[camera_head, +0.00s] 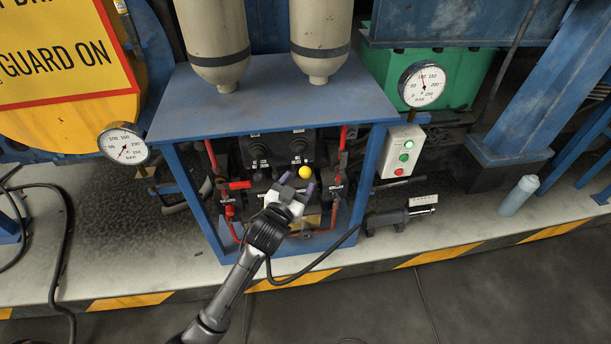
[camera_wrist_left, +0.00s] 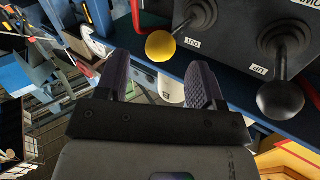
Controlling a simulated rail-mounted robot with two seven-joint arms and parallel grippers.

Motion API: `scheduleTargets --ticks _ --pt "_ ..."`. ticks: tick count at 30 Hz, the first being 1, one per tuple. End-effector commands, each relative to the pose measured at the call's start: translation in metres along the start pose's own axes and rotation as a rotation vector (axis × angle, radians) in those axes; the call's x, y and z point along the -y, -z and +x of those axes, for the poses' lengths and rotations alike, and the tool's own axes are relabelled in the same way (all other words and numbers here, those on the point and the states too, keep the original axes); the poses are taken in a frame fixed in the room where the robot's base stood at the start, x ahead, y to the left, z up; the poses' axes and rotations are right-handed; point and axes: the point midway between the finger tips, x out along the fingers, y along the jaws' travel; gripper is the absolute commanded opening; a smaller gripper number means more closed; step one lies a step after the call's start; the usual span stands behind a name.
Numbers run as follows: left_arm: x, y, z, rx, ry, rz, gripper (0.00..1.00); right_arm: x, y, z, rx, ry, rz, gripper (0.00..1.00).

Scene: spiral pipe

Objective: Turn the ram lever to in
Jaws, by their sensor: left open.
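A lever with a yellow ball knob (camera_head: 304,172) stands in the blue-framed valve cabinet (camera_head: 270,103). In the left wrist view the yellow knob (camera_wrist_left: 160,46) sits on a dark boot, with a label that seems to read OUT beside it. A second lever with a black knob (camera_wrist_left: 280,99) is to its right, near a label that seems to read UP. My left gripper (camera_head: 298,185) is open and empty. In the left wrist view its fingers (camera_wrist_left: 160,80) point toward the yellow knob, which shows just beyond the gap between them. My right gripper is not in view.
Red valve handles (camera_head: 238,185) and pipes flank the levers. Two tanks (camera_head: 218,60) stand on the cabinet. A button box (camera_head: 401,152) is on its right post. Gauges (camera_head: 422,84) sit on both sides. A black tool (camera_head: 390,218) lies right of the cabinet; the floor in front looks mostly clear.

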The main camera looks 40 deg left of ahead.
Motion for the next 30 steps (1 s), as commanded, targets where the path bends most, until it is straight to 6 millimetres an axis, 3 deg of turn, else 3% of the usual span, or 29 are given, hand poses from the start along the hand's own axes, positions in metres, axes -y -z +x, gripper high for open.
scheduleTargets --ticks 9,24,30 --pt "-0.001 -0.002 0.041 0.001 -0.001 -0.001 0.62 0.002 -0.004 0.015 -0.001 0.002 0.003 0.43" --pt "0.0 0.0 0.051 0.002 -0.001 -0.001 0.62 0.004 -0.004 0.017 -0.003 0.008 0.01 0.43" --pt "0.0 0.0 0.051 0.002 -0.001 -0.001 0.44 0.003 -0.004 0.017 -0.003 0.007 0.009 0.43"
